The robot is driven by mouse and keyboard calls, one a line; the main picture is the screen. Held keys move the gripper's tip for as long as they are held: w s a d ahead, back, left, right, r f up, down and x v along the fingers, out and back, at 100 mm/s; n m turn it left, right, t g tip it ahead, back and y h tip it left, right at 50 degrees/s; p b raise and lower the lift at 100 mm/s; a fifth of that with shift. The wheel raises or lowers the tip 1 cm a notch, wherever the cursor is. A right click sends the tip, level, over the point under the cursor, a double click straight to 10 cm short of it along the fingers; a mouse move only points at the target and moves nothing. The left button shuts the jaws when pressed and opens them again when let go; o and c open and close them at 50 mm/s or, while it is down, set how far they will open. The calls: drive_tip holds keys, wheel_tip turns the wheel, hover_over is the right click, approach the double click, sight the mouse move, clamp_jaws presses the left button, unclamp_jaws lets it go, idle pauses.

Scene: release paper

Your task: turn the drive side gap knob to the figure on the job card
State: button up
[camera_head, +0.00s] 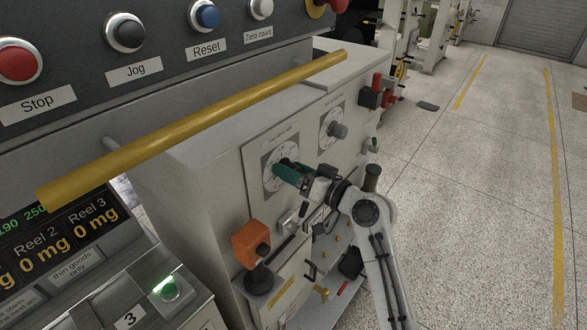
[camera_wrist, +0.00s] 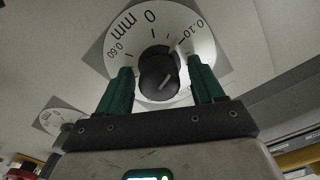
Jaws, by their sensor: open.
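My gripper (camera_wrist: 162,92) has green fingers, open on either side of a black round knob (camera_wrist: 158,70) in the wrist view. The knob sits on a white dial (camera_wrist: 135,30) marked 0 mm, 0.10 and 0.60. A pale mark on the knob's rim is toward the 0.10 side; its exact reading is unclear. In the head view my gripper (camera_head: 287,172) is at the left dial (camera_head: 270,181) on the machine's side panel, hiding its knob. I see no readable job card.
A yellow rail (camera_head: 200,125) crosses above the panel. A control panel with Stop, Jog, Reset and Zero count buttons is at upper left.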

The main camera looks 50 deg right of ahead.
drive_tip(key=shift+c, duration=0.4)
drive_tip(key=c, duration=0.9)
drive_tip(key=shift+c, duration=0.2)
drive_tip(key=m+p, duration=0.1)
drive_tip(key=m, duration=0.2)
drive_tip(key=shift+m+p, duration=0.3)
drive_tip(key=shift+p, duration=0.05)
drive_tip(key=shift+d+m+p, duration=0.1)
drive_tip(key=shift+m+p, duration=0.55)
drive_tip(key=shift+m, duration=0.85)
drive_tip(key=shift+f, duration=0.1)
drive_tip(key=o, duration=1)
